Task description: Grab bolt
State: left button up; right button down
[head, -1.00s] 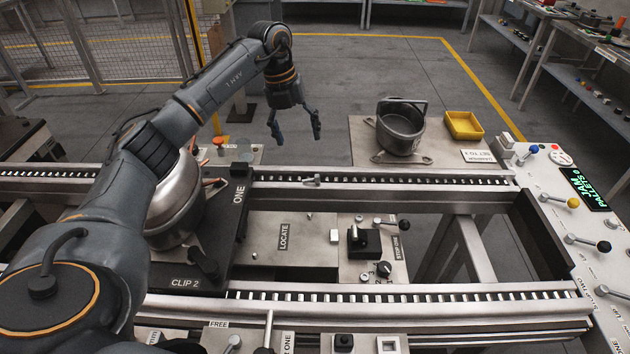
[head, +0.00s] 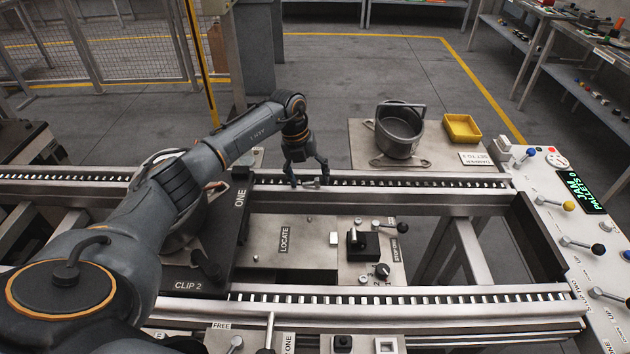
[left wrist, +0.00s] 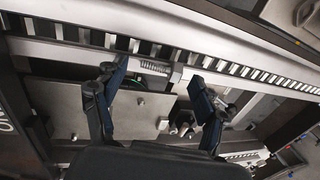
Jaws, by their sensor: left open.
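The bolt (head: 312,184) is a small grey metal part on the far conveyor rail (head: 420,197), lying at its inner edge. In the left wrist view the bolt (left wrist: 157,67) lies along the rail, with a threaded shank and a wider head at its right end. My left gripper (head: 309,179) is open just above the rail, with its fingers on either side of the bolt in the head view. In the left wrist view its dark fingers (left wrist: 156,82) are spread, with the bolt showing between and beyond the tips. I cannot tell whether they touch it. My right gripper is not in view.
A black pallet labelled ONE (head: 214,238) sits across the rails at left, partly behind my arm. A LOCATE plate (head: 305,260) lies between the rails. A grey pot (head: 399,135) and yellow tray (head: 462,127) stand beyond. A lever panel (head: 575,225) is at right.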

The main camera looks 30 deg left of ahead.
pick_arm(q)
jog(key=c, duration=1.4)
